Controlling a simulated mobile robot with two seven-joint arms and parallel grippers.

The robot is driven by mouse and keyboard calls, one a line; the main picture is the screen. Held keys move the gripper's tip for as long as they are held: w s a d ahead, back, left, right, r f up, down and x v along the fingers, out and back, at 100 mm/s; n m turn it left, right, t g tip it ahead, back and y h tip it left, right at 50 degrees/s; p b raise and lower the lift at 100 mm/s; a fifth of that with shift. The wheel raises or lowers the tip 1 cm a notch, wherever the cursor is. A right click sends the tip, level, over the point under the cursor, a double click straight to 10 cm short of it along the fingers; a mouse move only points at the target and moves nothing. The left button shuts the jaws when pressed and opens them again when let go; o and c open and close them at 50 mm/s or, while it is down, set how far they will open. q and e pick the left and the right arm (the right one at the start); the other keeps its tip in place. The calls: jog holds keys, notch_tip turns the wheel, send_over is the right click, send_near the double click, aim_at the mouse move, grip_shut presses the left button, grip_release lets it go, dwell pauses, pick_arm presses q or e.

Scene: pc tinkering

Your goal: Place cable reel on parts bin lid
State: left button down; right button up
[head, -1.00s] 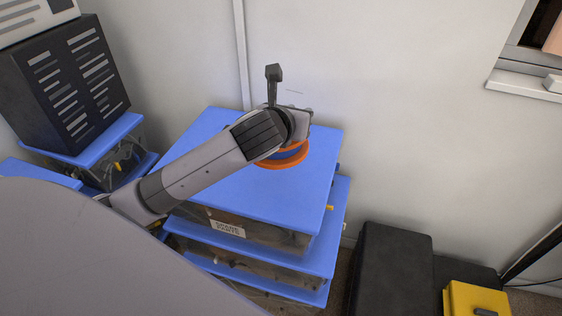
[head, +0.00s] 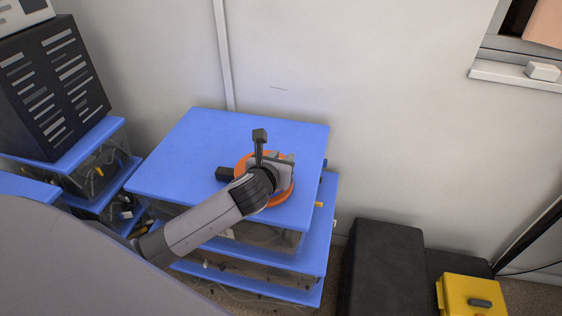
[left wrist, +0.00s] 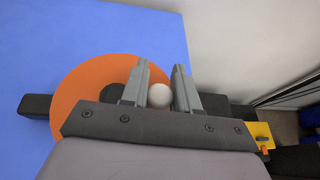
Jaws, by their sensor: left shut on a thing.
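The cable reel has an orange disc (head: 283,197) and a black bar or handle sticking out to the left. In the left wrist view the orange disc (left wrist: 80,95) lies over blue, with a white round knob between the fingers. My left gripper (head: 272,163) is shut on the reel from above; its two grey fingers show in the left wrist view (left wrist: 160,72). The blue parts bin lid (head: 190,150) is the top of a stack of clear bins. The reel is over the lid's right part; I cannot tell if it touches. My right gripper is not in view.
A black slotted box (head: 50,90) stands on other blue-lidded bins at the left. The white wall is behind the stack. A black case (head: 385,265) and a yellow box (head: 472,297) stand at the lower right. The lid's left and back parts are clear.

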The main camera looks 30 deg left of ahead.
pick_arm(q)
jog(key=c, duration=0.8)
grip_release()
jog(key=shift+f, duration=0.25)
jog(key=shift+c, duration=0.2)
jog(key=shift+s+r, duration=0.15)
jog(key=p+v, duration=0.1)
jog(key=v, duration=1.1)
jog(key=s+d+f+n+g+h, duration=0.1)
jog(key=s+f+n, duration=0.6)
jog(key=n, duration=0.9)
jog(key=s+d+f+n+g+h, duration=0.2)
jog(key=s+f+n, duration=0.5)
jog(key=f+n, duration=0.5)
jog(key=shift+s+d+n+h, duration=0.15)
jog(key=shift+d+n+h, duration=0.45)
jog(key=shift+n, duration=1.3)
jog(key=shift+d, duration=0.1)
